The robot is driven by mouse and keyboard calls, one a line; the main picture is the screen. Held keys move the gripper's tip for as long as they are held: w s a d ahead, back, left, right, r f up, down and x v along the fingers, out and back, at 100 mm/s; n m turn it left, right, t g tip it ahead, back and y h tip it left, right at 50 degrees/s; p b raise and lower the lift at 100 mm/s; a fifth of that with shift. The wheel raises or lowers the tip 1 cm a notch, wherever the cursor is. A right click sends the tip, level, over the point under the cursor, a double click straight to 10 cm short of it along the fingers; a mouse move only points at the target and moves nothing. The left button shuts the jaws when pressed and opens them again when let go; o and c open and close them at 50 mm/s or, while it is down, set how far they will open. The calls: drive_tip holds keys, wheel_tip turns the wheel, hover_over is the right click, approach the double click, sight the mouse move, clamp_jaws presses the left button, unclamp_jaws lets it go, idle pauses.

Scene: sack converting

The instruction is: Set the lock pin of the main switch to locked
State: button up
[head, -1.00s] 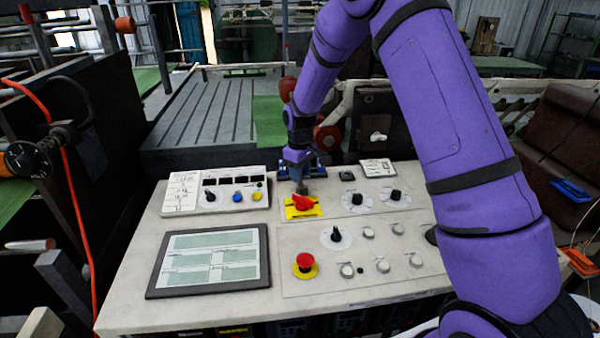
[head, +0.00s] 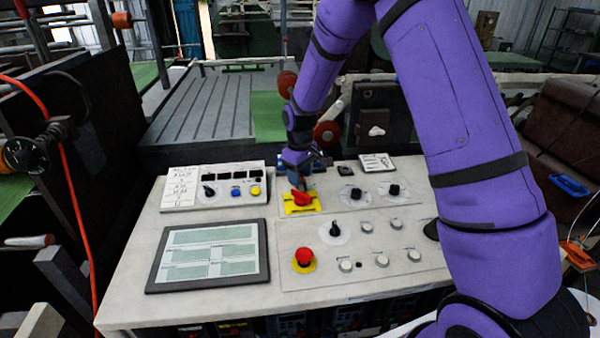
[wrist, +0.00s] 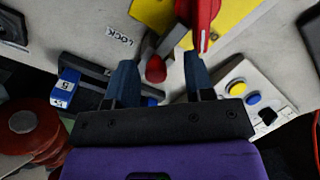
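The main switch has a red handle (head: 303,199) on a yellow plate (head: 300,210) at the back middle of the console. In the wrist view the red handle (wrist: 204,22) and the yellow plate (wrist: 155,12) are at the top. A small red-tipped part (wrist: 156,69), probably the lock pin, shows with a grey bar beside it, near a label reading LOCK (wrist: 119,36). My gripper (wrist: 160,64) is open, with its two blue fingers either side of the red tip. Contact with it cannot be told. In the head view my gripper (head: 298,178) is just behind the red handle and hides the pin.
The console (head: 140,290) carries a screen (head: 208,254), a red stop button (head: 303,259), several knobs and a small display panel (head: 232,185). Blue number-tagged parts (wrist: 68,84) sit left of my fingers in the wrist view. Blue and yellow buttons are at the right.

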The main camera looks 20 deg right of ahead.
drive_tip(key=shift+w, duration=0.1)
wheel_tip(320, 180, up, 11)
idle(0.7)
drive_tip(key=s+d+r+m+t, duration=0.2)
drive_tip(key=s+d+r+m, duration=0.15)
drive_tip(key=s+r, duration=1.2)
drive_tip(key=s+d+r+m+t, duration=0.1)
drive_tip(key=s+r, duration=0.1)
drive_tip(key=s, duration=0.8)
drive_tip(key=s+d+r+m+t, duration=0.1)
drive_tip(key=s+m+t, duration=0.1)
drive_tip(key=s, duration=0.9)
drive_tip(key=shift+d+r, duration=0.15)
drive_tip(key=shift+r, duration=0.2)
